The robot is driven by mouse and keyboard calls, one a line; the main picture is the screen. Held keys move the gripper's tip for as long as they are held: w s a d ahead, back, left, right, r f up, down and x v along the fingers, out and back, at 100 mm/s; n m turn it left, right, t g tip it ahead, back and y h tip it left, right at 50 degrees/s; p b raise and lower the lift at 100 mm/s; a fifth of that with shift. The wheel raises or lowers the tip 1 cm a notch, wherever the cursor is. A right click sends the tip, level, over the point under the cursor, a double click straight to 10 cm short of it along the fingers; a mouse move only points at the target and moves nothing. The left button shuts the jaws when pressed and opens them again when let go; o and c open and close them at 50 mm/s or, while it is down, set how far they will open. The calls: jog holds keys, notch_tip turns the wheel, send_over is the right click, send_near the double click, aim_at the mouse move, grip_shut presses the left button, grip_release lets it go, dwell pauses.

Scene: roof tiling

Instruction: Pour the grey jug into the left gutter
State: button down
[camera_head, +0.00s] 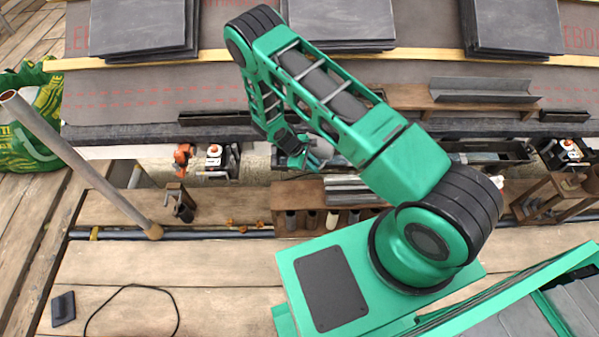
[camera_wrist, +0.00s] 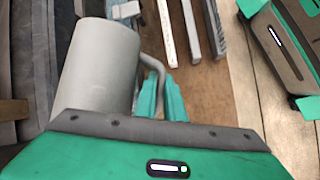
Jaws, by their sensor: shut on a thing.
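The grey jug (camera_wrist: 95,65) fills the upper left of the wrist view. Its bent handle (camera_wrist: 152,75) stands out on its right side. My gripper (camera_wrist: 162,98) has its green fingers closed at this handle. The jug's mouth and contents are not visible, and I cannot tell its tilt. In the head view my gripper (camera_head: 305,158) is near the eave, at the middle, and the jug cannot be made out there. A dark trough (camera_head: 490,152) lies along the eave right of my gripper, partly behind my arm. I cannot tell for certain which length is the left gutter.
Slate stacks (camera_head: 335,22) lie on the roof behind a yellow batten. A grey metal channel (camera_head: 485,90) rests on a wooden board. A slanted pole (camera_head: 75,160) and a green bag (camera_head: 30,130) stand at left. An orange clamp (camera_head: 183,155) sits near the eave. The front planks are mostly clear.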

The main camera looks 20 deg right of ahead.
jog(key=shift+s+r+h, duration=0.1)
jog(key=shift+r+h, duration=0.15)
jog(key=shift+h, duration=0.15)
jog(key=shift+d+f+n+g+h, duration=0.15)
jog(key=shift+n+g+h, duration=0.15)
jog(key=shift+g+h, duration=0.15)
jog(key=shift+s+r+m+t+y, duration=0.1)
jog(key=shift+r+m+t+y, duration=0.15)
jog(key=shift+m+y, duration=0.25)
jog(key=shift+f+t+y, duration=0.25)
jog(key=shift+f+t, duration=0.05)
jog(key=shift+d+m+t+y, duration=0.1)
jog(key=shift+m+t+y, duration=0.2)
jog(key=shift+m, duration=0.2)
jog(key=shift+r+m+t+y, duration=0.1)
jog(key=shift+m+t+y, duration=0.2)
jog(key=shift+m+t, duration=0.1)
jog(key=shift+d, duration=0.1)
